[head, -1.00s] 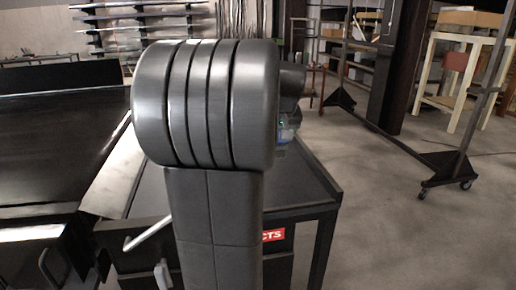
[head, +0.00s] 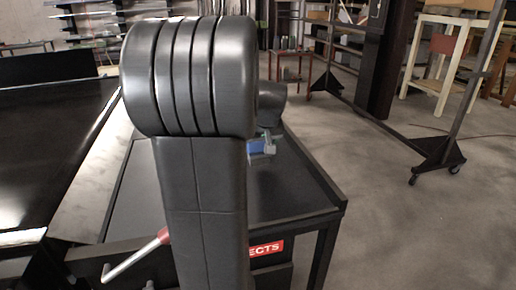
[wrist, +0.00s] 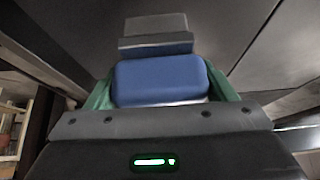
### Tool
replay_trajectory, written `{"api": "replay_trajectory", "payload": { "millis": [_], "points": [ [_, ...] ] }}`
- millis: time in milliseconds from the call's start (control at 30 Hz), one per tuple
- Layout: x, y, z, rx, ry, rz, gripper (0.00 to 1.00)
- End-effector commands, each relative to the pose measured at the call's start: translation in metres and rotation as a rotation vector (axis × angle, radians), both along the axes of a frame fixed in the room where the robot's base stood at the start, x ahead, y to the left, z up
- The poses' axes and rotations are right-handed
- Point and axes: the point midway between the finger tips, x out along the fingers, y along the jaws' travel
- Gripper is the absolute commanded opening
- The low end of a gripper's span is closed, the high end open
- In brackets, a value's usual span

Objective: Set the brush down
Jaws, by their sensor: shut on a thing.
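The brush shows in the wrist view as a blue block (wrist: 160,82) with a grey part (wrist: 155,35) beyond it. My gripper (wrist: 160,98) is shut on it, with green fingers on both sides of the blue block. In the head view the brush is a small blue and grey shape (head: 258,147) just right of my arm, over the black-topped table. My arm hides most of my gripper there. I cannot tell whether the brush touches the tabletop (head: 285,195).
The table has raised rims and a red sign (head: 266,249) ending in "ECTS" on its front. A dark conveyor (head: 40,150) lies to the left. A red-gripped lever (head: 135,257) sticks out at the front. A wheeled frame (head: 440,155) stands right, on open floor.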

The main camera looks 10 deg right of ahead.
Motion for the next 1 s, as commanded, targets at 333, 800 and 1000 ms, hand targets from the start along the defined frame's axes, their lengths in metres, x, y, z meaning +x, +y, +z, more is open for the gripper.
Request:
{"api": "replay_trajectory", "payload": {
  "millis": [333, 800, 1000],
  "points": [
    [0.0, 0.0, -0.018, -0.001, 0.0, -0.001, 0.48],
    [0.0, 0.0, -0.02, 0.0, 0.001, 0.0, 0.99],
    [0.0, 0.0, -0.015, -0.001, 0.0, -0.001, 0.99]
  ]
}}
